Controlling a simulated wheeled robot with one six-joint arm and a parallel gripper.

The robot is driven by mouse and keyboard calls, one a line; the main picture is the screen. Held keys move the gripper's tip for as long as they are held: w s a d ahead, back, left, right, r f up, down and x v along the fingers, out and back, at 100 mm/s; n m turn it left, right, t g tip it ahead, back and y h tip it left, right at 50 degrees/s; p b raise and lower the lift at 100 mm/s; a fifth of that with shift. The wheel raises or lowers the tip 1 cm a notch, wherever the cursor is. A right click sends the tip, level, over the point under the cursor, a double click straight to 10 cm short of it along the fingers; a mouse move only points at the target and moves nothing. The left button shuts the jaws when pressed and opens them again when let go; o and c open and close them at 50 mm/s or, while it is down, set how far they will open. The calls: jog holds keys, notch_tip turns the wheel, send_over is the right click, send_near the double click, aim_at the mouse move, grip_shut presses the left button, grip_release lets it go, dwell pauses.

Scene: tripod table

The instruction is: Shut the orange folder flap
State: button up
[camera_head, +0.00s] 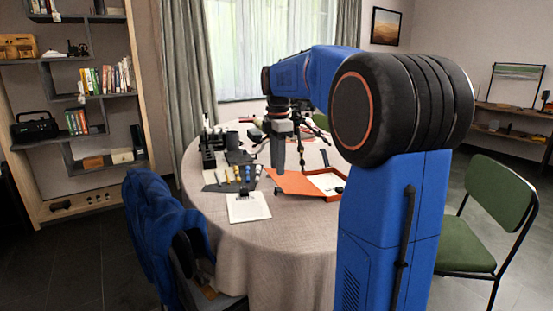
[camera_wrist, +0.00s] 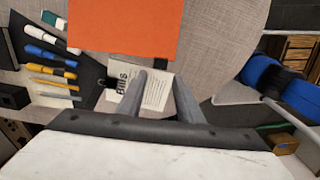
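The orange folder lies open on the round table. Its orange flap (camera_head: 296,184) is spread flat out to the left, and its other half (camera_head: 328,183) holds white paper. In the wrist view the orange flap (camera_wrist: 125,28) fills the upper middle, cut off by the top edge. My gripper (camera_head: 279,168) hangs pointing down near the flap's left end in the head view. In the wrist view my gripper (camera_wrist: 158,76) has its two fingers apart with nothing held between them. The fingertips appear just off the flap's edge, over a printed sheet. Their height above the table is unclear.
A white sheet with a black clip (camera_head: 248,207) lies at the table's front; its print shows in the wrist view (camera_wrist: 155,92). Several markers (camera_wrist: 50,68) lie on a dark mat beside the flap. A blue-draped chair (camera_head: 160,225) and green chair (camera_head: 492,200) flank the table (camera_head: 290,232).

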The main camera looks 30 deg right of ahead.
aim_at(278, 189)
jog(key=shift+f, duration=3.5)
jog(key=c, duration=0.4)
jog(key=shift+o, duration=0.2)
jog(key=shift+s+d+r, duration=0.1)
jog(key=shift+d+r, duration=0.15)
jog(key=shift+r, duration=0.45)
jog(key=shift+s+d+r, duration=0.1)
jog(key=shift+d+r, duration=0.15)
jog(key=shift+r, duration=0.45)
jog(key=shift+d+r, duration=0.1)
jog(key=shift+r, duration=0.05)
